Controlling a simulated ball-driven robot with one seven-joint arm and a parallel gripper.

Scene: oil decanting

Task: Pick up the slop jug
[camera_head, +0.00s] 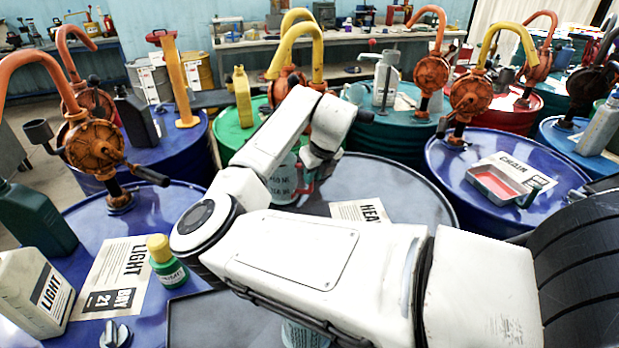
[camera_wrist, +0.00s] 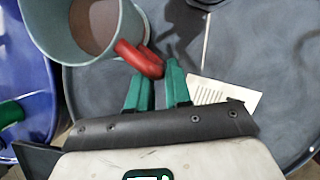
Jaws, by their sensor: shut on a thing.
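The slop jug (camera_head: 283,184) is a pale grey-green jug with dark lettering and a red handle. It is at the dark grey drum's far left part in the head view, partly behind my arm. In the wrist view the jug (camera_wrist: 48,38) shows from above, with brown liquid inside. Its red handle (camera_wrist: 138,57) points toward my gripper (camera_wrist: 160,72). The green fingers are shut on the end of the handle. My gripper (camera_head: 318,168) shows small beside the jug in the head view. I cannot tell whether the jug's base touches the drum top.
A dark grey drum (camera_head: 400,185) bears a HEAVY paper sheet (camera_head: 362,211). A blue drum at left holds a LIGHT jug (camera_head: 36,290) and a green bottle (camera_head: 167,262). Orange and yellow hand pumps rise from drums around.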

